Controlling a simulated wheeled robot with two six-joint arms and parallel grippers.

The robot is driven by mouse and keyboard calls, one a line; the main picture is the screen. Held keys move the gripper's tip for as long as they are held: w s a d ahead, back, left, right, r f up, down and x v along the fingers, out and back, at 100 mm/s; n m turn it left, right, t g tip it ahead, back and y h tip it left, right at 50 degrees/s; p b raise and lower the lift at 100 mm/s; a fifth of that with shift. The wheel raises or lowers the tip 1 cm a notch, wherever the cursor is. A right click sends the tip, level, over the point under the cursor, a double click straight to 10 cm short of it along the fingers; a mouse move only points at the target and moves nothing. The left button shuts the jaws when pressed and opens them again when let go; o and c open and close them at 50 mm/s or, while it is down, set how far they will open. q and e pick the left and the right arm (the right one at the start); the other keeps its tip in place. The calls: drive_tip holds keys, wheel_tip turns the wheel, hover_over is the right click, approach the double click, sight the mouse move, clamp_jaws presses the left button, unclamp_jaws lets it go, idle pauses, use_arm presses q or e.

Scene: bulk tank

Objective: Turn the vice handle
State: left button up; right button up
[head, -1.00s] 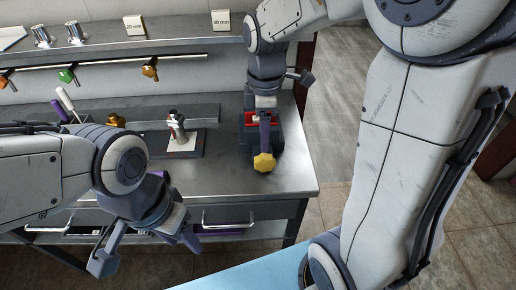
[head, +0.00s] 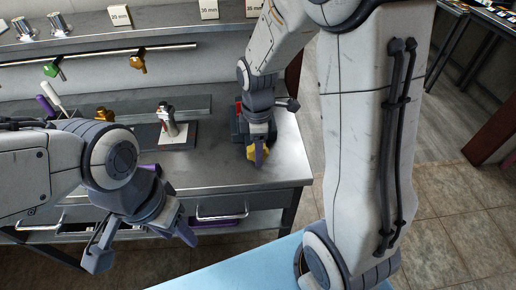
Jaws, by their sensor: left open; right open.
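The vice (head: 236,122) is a dark grey block with a red part, standing near the right end of the metal bench, largely hidden behind my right arm. Its handle shows as a yellow knob (head: 251,153) facing the bench's front. My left gripper (head: 184,229) is open and empty in front of the bench's drawers, well away from the vice.
A small stand with a white and red device (head: 168,120) is on the bench left of the vice. A rail (head: 100,62) with coloured hanging tools runs behind. The bench (head: 212,172) is bare in front of the vice. A light blue surface (head: 235,265) lies below.

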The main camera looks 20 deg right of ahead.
clamp_jaws()
